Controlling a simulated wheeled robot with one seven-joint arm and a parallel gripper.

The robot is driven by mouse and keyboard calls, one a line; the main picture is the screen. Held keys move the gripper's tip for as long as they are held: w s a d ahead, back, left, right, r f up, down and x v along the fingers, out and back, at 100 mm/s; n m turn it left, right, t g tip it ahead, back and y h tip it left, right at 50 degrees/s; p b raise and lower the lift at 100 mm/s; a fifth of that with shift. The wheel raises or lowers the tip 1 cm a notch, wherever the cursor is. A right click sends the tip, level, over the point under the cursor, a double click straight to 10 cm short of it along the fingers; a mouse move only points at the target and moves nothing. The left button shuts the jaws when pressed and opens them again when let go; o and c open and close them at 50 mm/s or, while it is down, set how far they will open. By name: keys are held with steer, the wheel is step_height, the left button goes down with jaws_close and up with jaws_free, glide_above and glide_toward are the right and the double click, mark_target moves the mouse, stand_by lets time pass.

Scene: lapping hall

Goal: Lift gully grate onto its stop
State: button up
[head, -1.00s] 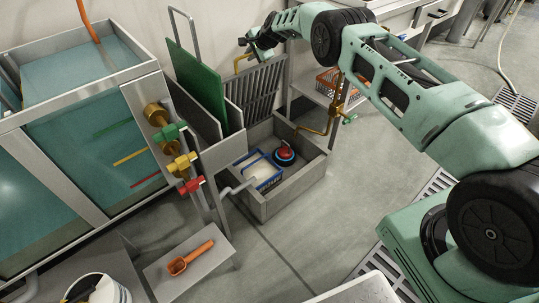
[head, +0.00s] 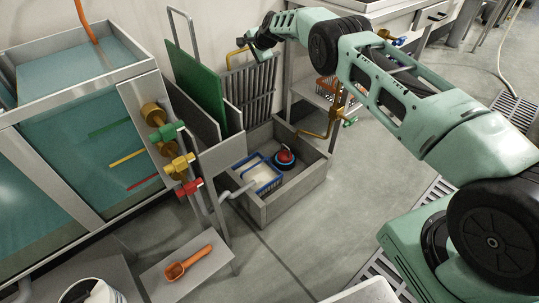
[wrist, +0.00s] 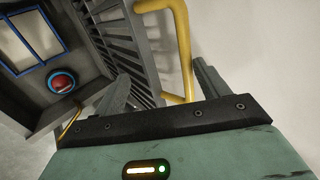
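The gully grate (head: 250,90) is a dark slatted panel standing steeply tilted up at the back edge of the grey gully basin (head: 298,187). It also shows in the wrist view (wrist: 118,45). A yellow bar handle (head: 236,53) sits at its upper edge. In the wrist view, the yellow handle (wrist: 186,55) runs down between the fingers, nearer the right one. My gripper (wrist: 168,82) is open, its fingers well apart. In the head view my gripper (head: 257,50) is beside the grate's top, right of the handle. I cannot make out the stop.
The basin holds a blue-rimmed basket (head: 262,178) and a red round fitting (head: 284,157). A green board (head: 195,85) stands left of the grate. Brass pipework (head: 333,115) rises on the right. An orange scoop (head: 188,263) lies on a low shelf. Floor right of the basin is clear.

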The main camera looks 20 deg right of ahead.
steer(key=p+v, duration=0.7)
steer(key=p, duration=0.1)
stand_by(0.6)
steer(key=shift+a, duration=0.1)
stand_by(0.3)
